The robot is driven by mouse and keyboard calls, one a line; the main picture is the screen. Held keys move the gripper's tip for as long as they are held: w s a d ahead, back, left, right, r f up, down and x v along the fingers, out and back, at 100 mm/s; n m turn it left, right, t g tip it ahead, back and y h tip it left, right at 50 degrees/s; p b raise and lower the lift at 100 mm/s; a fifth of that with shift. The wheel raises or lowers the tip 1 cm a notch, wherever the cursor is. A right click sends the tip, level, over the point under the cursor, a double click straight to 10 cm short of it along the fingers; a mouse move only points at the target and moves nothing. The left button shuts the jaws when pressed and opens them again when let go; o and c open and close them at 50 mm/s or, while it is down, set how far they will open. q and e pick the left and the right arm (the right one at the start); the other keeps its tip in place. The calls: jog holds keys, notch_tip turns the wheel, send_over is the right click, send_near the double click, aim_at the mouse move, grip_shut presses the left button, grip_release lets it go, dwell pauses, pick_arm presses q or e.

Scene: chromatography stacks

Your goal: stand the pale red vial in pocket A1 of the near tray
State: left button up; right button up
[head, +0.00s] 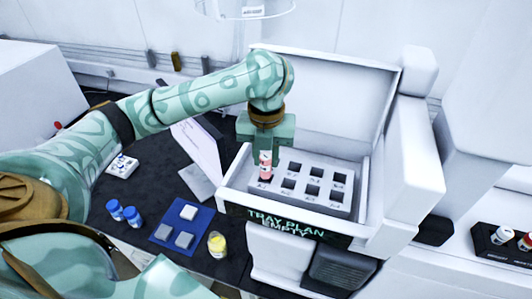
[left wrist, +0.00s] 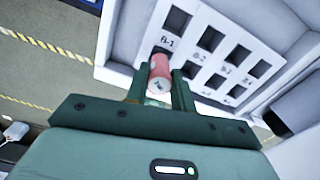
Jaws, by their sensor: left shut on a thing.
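The pale red vial (head: 265,172) is upright in my left gripper (head: 267,150), at the left end of the grey tray (head: 320,207). Part of that dark pocket shows beside the vial. I cannot tell whether the vial's lower end is inside it. The other visible pockets look empty. My right gripper is not in view.
The tray sits in a white open-lidded box whose front reads "TRAY PLAN EMPTY" (head: 285,224). A black rack (head: 500,246) is at the far right.

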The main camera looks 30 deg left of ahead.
aim_at(266, 167)
pick_arm(q)
jog(key=shift+r+p, duration=0.1)
jog(key=shift+p, duration=0.35)
jog(key=shift+f+b, duration=0.6)
jog(key=shift+f, duration=0.75)
jog(key=shift+f, duration=0.15)
jog(key=shift+f, duration=0.5)
jog(key=o, duration=1.5)
jog(key=shift+c, duration=0.2)
